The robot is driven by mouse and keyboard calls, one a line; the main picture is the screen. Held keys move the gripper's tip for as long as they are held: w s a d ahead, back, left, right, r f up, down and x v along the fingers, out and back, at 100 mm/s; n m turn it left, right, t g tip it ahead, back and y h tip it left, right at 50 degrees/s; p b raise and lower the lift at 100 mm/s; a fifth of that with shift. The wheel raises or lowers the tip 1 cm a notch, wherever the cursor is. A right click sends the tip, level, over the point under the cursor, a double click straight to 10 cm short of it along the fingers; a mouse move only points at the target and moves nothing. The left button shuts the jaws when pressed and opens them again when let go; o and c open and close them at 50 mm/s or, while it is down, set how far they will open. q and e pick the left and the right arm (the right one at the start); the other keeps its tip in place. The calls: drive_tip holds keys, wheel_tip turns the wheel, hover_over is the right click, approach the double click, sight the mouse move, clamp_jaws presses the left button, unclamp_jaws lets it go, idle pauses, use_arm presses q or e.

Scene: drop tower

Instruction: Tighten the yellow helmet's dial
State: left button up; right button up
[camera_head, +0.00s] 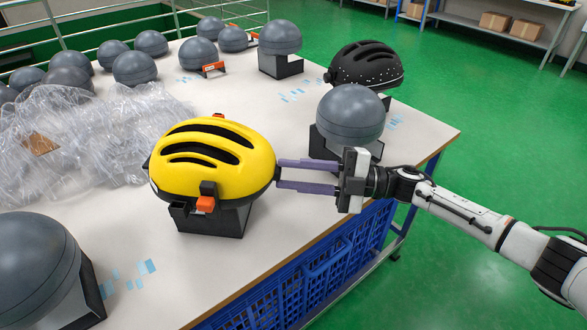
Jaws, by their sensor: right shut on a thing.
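The yellow helmet (235,155), with black vents, sits on a dark headform stand (215,219) near the table's front edge. An orange-and-black clip (206,200) shows on its near side. My right gripper (279,174) reaches in from the right, with its two purple fingers at the helmet's right end. It is shut on the dial there, and the fingers and helmet rim hide most of the dial. My left gripper is not in view.
A bare grey headform (350,115) stands close behind my right gripper, and another (35,262) is at the front left. A black speckled helmet (366,66) is farther back. Clear plastic wrap (85,135) lies at left. Blue crates (320,265) are under the table edge.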

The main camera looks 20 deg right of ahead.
drive_tip(key=shift+m+t+p, duration=0.5)
drive_tip(key=shift+m+p, duration=1.4)
drive_tip(key=shift+m, duration=3.3)
drive_tip(key=o, duration=1.1)
drive_tip(key=b+v, duration=0.2)
drive_tip(key=v, duration=0.8)
drive_tip(key=shift+d, duration=0.15)
